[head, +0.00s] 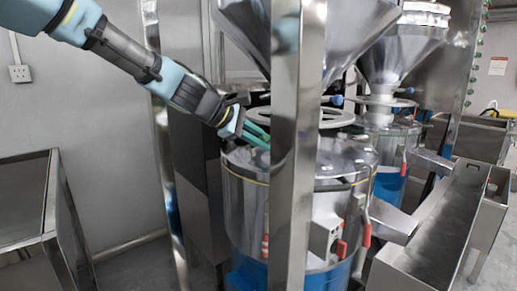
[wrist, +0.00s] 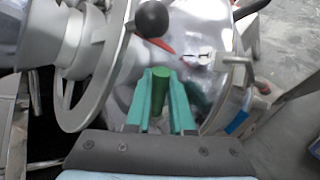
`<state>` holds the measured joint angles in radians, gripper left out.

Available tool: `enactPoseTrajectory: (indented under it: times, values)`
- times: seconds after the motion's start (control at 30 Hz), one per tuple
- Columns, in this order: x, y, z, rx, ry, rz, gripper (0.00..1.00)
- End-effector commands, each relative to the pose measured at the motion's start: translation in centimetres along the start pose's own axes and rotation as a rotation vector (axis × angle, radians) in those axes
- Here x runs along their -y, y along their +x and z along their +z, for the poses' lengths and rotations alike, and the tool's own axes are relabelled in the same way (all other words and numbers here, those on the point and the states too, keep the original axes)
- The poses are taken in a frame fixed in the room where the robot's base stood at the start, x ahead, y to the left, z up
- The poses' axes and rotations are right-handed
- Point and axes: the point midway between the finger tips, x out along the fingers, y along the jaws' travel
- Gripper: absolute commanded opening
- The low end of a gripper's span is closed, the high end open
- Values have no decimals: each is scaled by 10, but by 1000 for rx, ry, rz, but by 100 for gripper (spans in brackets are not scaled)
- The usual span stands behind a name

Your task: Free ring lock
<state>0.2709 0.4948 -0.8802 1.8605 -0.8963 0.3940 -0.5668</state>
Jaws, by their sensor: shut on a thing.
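My gripper (head: 256,135) reaches to the top of the near grinder (head: 245,160), left of the steel post in the head view. In the wrist view my gripper (wrist: 160,85) has its teal fingers closed on both sides of a dark green cylindrical grip (wrist: 160,87). I take this grip to be the handle of the ring lock; the rest of the lock is hidden by the fingers. A red pointed piece (wrist: 160,45) shows just beyond the fingertips. In the head view the grip itself is hidden.
A spoked handwheel (wrist: 95,75) with a dark ball knob (wrist: 152,18) stands close left of the fingers. A steel post (head: 296,150) stands in front of the grinder. A metal latch (wrist: 235,68) is at right. A second grinder (head: 390,140) and a trough (head: 435,230) stand farther right.

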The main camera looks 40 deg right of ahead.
Motion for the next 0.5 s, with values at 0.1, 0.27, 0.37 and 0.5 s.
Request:
enactPoseTrajectory:
  times: [0.1,0.27,0.37,0.5]
  values:
    - [8,6,-2,-58,79,14,0]
    - [12,9,-3,-120,162,29,0]
    - [13,10,-3,-149,202,35,0]
    - [15,11,-3,-177,240,41,0]
